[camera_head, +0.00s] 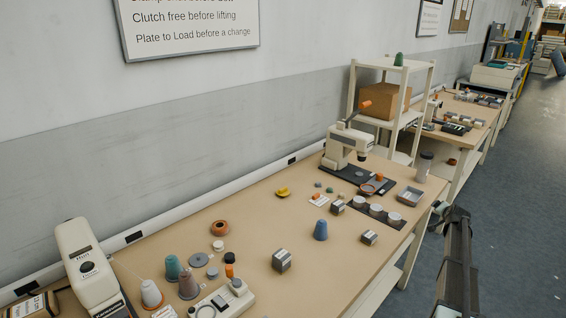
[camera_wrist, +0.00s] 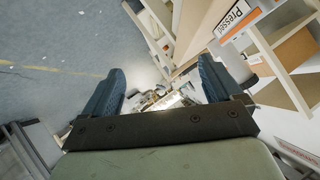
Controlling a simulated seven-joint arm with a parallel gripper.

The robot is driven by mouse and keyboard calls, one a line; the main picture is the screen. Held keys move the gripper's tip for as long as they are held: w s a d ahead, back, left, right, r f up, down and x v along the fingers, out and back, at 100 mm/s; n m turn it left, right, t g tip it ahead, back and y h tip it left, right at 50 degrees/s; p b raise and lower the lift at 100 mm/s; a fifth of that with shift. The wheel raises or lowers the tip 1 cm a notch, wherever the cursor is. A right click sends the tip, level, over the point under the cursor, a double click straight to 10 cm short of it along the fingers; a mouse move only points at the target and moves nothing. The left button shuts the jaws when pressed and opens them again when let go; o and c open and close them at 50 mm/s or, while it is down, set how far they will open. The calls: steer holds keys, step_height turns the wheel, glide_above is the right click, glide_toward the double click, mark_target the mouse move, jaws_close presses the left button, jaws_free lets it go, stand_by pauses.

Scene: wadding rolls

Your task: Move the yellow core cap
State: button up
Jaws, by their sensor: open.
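The yellow core cap (camera_head: 283,192) lies on the wooden workbench (camera_head: 262,211), left of the press-like machine and toward the wall. My gripper (camera_wrist: 163,85) shows in the wrist view with its two blue fingers spread apart and nothing between them. It is away from the cap, over the floor side. In the head view a dark part of my arm stands off the bench's right edge; the fingers cannot be made out there. The cap cannot be made out in the wrist view.
The beige machine (camera_head: 347,148) stands behind. Bare bench lies around the cap's left.

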steer(key=w+r+m+t, duration=0.1)
steer(key=w+r, duration=0.2)
steer(key=r, duration=0.4)
steer(key=w+r+m, duration=0.1)
steer(key=w+r, duration=0.3)
steer(key=r, duration=0.3)
steer(key=w+a+r, duration=0.5)
steer(key=w+a, duration=0.1)
steer(key=a, duration=0.2)
steer(key=n+g+y, duration=0.5)
steer(key=g, duration=0.7)
glide_above(283, 188)
step_height(283, 188, down, 4)
steer(key=shift+f, duration=0.15)
step_height(283, 188, down, 14)
steer(key=shift+r, duration=0.2)
